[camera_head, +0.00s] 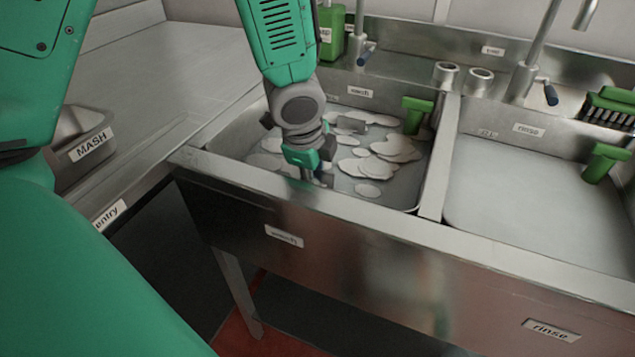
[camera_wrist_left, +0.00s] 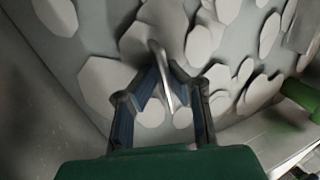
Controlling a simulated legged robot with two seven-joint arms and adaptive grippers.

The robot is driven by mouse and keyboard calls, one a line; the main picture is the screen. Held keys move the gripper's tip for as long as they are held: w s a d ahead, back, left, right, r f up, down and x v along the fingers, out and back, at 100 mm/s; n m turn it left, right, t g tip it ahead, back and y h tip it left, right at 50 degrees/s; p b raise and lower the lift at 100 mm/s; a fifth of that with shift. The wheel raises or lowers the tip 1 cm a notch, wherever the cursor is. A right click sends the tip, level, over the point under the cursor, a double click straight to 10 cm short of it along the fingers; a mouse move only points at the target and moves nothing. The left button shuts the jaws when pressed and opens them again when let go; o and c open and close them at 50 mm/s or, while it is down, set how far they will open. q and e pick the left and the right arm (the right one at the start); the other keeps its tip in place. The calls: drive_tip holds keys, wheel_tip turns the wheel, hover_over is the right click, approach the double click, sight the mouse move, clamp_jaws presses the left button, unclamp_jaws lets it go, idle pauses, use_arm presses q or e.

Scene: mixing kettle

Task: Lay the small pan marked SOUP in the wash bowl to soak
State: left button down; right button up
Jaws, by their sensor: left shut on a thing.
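The wash bowl (camera_head: 228,140) is the left sink basin, with white foam patches over its water. My left gripper (camera_head: 318,180) reaches down into it near the front wall. In the left wrist view my left gripper (camera_wrist_left: 163,100) is shut on a thin grey metal strip (camera_wrist_left: 157,60), which looks like the handle of the small pan. The pan's body cannot be told clearly from the foam and grey water, and no SOUP mark shows. I cannot tell whether the pan touches the bowl's floor. My right gripper is not in view.
A pan marked MASH (camera_head: 88,150) stands on the left counter. A green-handled thing (camera_head: 415,112) stands at the wash bowl's right side, and a grey block (camera_head: 350,125) lies at its back. The rinse basin (camera_head: 530,205) is right of the divider (camera_head: 440,160). A tap (camera_head: 530,70) rises behind.

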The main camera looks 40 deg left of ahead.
use_arm(q)
drive_tip(key=shift+x, duration=0.85)
drive_tip(key=shift+s+r, duration=0.1)
drive_tip(key=shift+s, duration=0.1)
drive_tip(key=shift+d, duration=0.5)
drive_tip(key=c, duration=1.6)
unclamp_jaws()
drive_tip(key=shift+d, duration=0.1)
drive_tip(key=shift+c, duration=0.2)
drive_tip(key=shift+a, duration=0.45)
drive_tip(key=p+v, duration=0.4)
drive_tip(key=v, duration=0.8)
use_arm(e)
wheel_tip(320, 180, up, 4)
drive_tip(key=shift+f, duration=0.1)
